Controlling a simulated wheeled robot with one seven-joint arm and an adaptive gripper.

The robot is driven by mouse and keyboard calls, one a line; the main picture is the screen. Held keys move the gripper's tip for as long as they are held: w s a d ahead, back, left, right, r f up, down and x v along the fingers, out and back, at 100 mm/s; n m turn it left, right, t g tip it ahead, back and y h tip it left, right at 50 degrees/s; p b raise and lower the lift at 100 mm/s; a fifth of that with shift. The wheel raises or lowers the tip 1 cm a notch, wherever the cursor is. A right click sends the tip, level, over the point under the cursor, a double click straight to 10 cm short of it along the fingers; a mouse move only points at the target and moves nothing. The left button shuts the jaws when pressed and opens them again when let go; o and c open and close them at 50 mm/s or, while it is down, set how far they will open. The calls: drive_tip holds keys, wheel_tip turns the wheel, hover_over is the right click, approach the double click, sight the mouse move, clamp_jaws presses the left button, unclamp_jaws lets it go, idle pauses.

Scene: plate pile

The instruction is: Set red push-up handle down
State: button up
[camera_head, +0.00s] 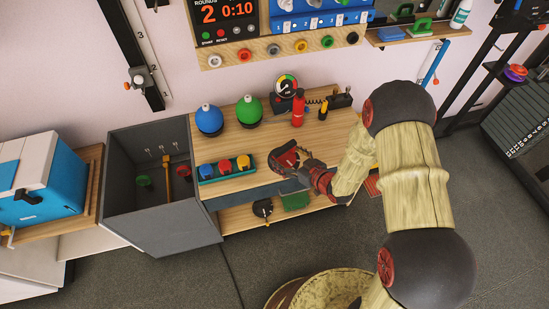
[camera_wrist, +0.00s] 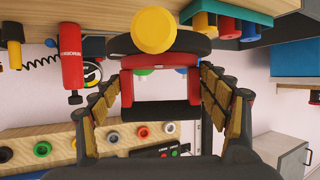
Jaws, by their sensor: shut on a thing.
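The red push-up handle (camera_wrist: 126,88) has a red frame, a black grip bar and a dark base. It sits between the fingers of my gripper (camera_wrist: 158,84), which is shut on it in the wrist view. A round yellow piece (camera_wrist: 153,30) shows at its base; I cannot tell whether it belongs to the handle. In the head view my gripper (camera_head: 303,168) and the handle (camera_head: 287,156) are over the front right part of the wooden bench top (camera_head: 255,182). Whether the handle touches the wood is unclear.
A tray with blue, red and yellow knobs (camera_head: 226,166) lies left of the handle. Blue (camera_head: 209,119) and green (camera_head: 249,110) kettlebell-like balls, a red bottle (camera_head: 298,108) and a gauge (camera_head: 286,86) stand behind. Bare wood lies between tray and handle.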

drive_tip(key=w+a+f+b, duration=0.1)
drive_tip(key=w+f, duration=0.1)
drive_tip(key=w+a+f+b, duration=0.1)
drive_tip(key=w+f, duration=0.1)
drive_tip(key=w+a+f+b, duration=0.1)
drive_tip(key=w+f, duration=0.1)
drive_tip(key=w, duration=0.1)
drive_tip(key=shift+a, duration=0.4)
drive_tip(key=shift+w+a+f+b, duration=0.2)
drive_tip(key=shift+w+f, duration=0.05)
drive_tip(key=shift+f, duration=0.15)
drive_tip(key=shift+w+a+f+b, duration=0.15)
drive_tip(key=shift+w+f+b, duration=0.1)
drive_tip(key=shift+f, duration=0.15)
wheel_tip(320, 180, down, 3)
drive_tip(key=shift+f+b, duration=0.1)
drive_tip(key=shift+b, duration=0.8)
drive_tip(key=o, duration=2)
drive_tip(key=shift+f, duration=0.15)
